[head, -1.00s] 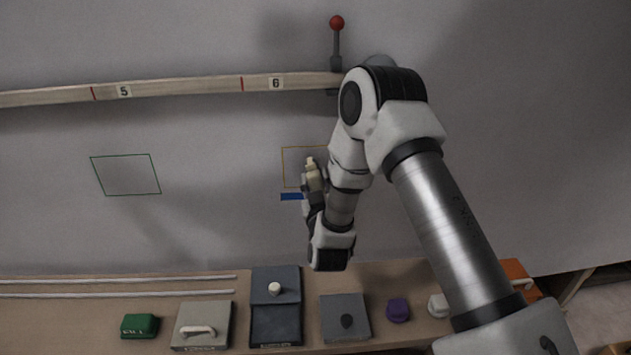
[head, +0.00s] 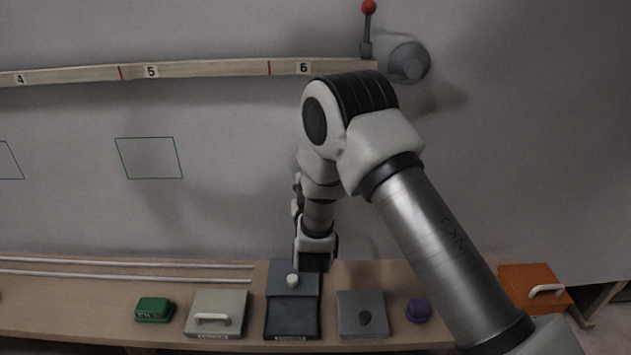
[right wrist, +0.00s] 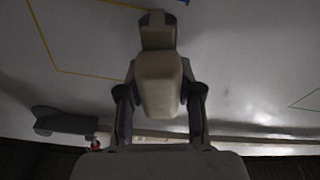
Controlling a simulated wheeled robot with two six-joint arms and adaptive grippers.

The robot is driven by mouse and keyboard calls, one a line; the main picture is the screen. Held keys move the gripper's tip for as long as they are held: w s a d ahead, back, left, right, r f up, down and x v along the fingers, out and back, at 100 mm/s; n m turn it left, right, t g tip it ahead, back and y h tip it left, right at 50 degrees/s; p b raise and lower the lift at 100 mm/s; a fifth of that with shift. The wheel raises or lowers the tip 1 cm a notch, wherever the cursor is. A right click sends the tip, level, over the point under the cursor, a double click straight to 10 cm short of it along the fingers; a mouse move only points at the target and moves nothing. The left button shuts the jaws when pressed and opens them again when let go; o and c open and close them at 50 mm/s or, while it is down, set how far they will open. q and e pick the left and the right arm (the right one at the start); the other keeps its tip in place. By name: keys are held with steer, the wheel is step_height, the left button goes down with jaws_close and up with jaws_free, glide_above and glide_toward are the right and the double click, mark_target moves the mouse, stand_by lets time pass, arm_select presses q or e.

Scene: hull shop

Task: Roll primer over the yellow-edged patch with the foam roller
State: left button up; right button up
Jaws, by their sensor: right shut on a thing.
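The yellow-edged patch (right wrist: 88,42) shows in the right wrist view as a thin yellow outline on the grey wall. My arm hides it in the head view. My right gripper (right wrist: 160,105) is shut on the beige handle of the foam roller (right wrist: 158,82), whose dark end lies over the patch's side in that view. I cannot tell whether the roller touches the wall. In the head view my right gripper (head: 297,200) is mostly hidden behind its own arm, in front of the wall. My left gripper is not in view.
A wooden rail (head: 200,70) with numbers crosses the wall, with a red-knobbed lever (head: 367,30) and a grey round fitting (head: 408,63) at its right. A green outline (head: 150,158) is left. The bench below holds a green block (head: 154,309), grey boxes (head: 217,313) and an orange box (head: 535,285).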

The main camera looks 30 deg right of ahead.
steer(key=shift+x, duration=0.85)
stand_by(0.5)
